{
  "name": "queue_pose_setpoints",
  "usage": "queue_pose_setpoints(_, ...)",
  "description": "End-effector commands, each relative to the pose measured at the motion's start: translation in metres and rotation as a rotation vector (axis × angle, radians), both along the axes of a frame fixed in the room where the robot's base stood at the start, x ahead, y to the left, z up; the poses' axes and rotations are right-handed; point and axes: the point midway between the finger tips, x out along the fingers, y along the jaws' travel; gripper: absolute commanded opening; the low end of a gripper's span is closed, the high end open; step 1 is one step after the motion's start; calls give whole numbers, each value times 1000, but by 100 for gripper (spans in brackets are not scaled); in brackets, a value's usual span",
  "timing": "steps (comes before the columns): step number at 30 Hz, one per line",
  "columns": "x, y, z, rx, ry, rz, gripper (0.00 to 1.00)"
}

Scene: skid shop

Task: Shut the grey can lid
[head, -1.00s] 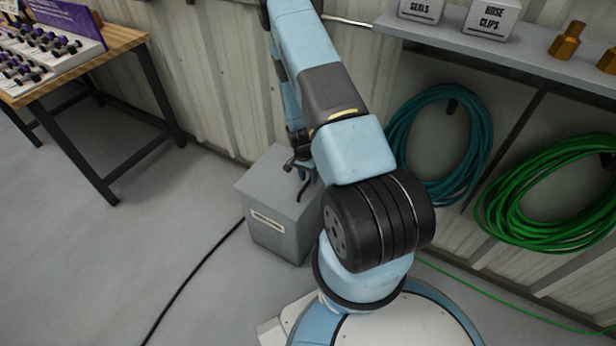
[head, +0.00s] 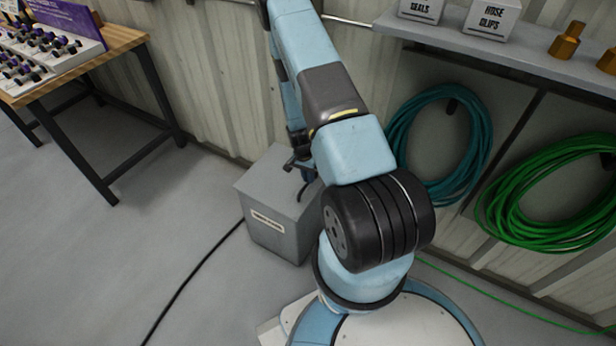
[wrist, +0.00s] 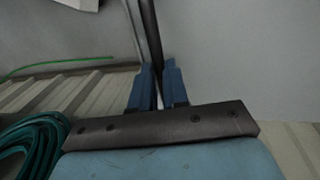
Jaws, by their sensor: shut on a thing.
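The grey can (head: 270,232) is a box-shaped bin on the floor by the wall, with a pale label on its front. Its grey lid (head: 262,183) lies flat over the top in the head view, with no gap that I can make out. A dark curved handle (head: 301,194) stands on the lid. My gripper (head: 305,174) is at the lid's right rear part, partly hidden by my arm. In the wrist view, my gripper's blue fingers (wrist: 158,84) are shut on the dark handle bar (wrist: 150,35), with a plain grey surface beside it.
A wooden-topped bench (head: 128,42) with a parts display stands at the left. Teal (head: 402,125) and green (head: 497,205) hoses hang on the right wall under a grey shelf (head: 440,32). A black cable (head: 190,285) crosses the floor.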

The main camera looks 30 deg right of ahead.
Motion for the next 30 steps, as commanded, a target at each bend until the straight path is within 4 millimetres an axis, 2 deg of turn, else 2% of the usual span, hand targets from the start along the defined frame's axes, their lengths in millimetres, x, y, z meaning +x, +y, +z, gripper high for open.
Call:
queue_pose_setpoints(14,5,3,14,-27,42,2,0)
queue_pose_setpoints(22,5,3,14,-28,43,1,0)
queue_pose_setpoints(23,5,3,14,-28,43,1,17)
queue_pose_setpoints(30,4,2,14,-28,45,1,40)
